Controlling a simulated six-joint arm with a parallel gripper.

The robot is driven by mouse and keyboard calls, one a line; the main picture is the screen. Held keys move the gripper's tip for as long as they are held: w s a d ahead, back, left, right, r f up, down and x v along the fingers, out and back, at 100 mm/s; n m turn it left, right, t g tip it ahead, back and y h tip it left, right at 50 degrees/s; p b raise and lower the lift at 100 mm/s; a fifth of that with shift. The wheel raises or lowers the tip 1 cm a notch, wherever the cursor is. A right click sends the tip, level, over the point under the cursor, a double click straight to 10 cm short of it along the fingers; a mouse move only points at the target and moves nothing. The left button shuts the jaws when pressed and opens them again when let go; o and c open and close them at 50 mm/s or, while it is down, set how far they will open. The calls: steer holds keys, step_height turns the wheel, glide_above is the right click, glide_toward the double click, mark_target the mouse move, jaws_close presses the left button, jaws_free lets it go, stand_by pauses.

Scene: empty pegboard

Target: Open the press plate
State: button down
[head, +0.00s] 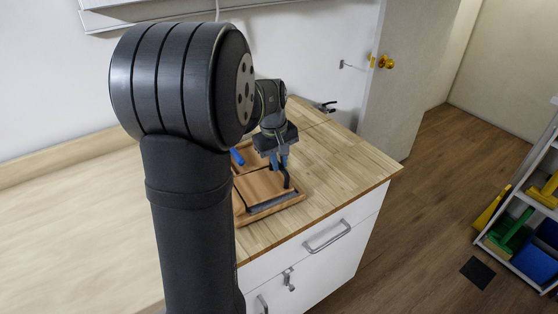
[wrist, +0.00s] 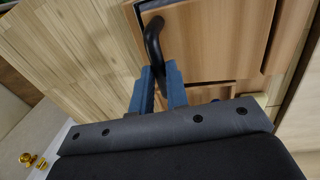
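The press plate (head: 259,188) is a flat wooden panel in a wooden frame on the counter, partly hidden behind my arm in the head view. It also shows in the wrist view (wrist: 225,35), lying down as far as I can see. A curved black handle (wrist: 153,43) rises from its dark edge strip (head: 272,202). My gripper (head: 280,163) points down at the handle. In the wrist view, its two blue fingers (wrist: 159,76) stand on either side of the handle's free end, close against it, and appear shut on it.
A blue piece (head: 237,157) lies in the frame behind the plate. A small black clamp-like item (head: 327,107) is at the counter's back edge. The counter (head: 345,160) is clear to the right. Drawers with metal handles (head: 327,237) are below; a shelf with bins (head: 520,235) stands far right.

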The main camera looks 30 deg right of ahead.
steer(key=shift+r, duration=0.15)
steer(key=shift+a+r+h, duration=0.45)
steer(key=shift+r+h, duration=0.2)
steer(key=shift+h, duration=0.05)
steer(key=a+r+h, duration=0.2)
steer(key=a+h, duration=0.5)
steer(key=a, duration=0.2)
steer(key=w+a+r+g+h, duration=0.1)
steer(key=a+r+h, duration=0.1)
steer(key=a+h, duration=0.5)
steer(key=shift+a, duration=1.4)
steer(key=c, duration=1.4)
jaws_free()
steer(key=shift+w+r, duration=0.1)
steer(key=shift+r, duration=0.1)
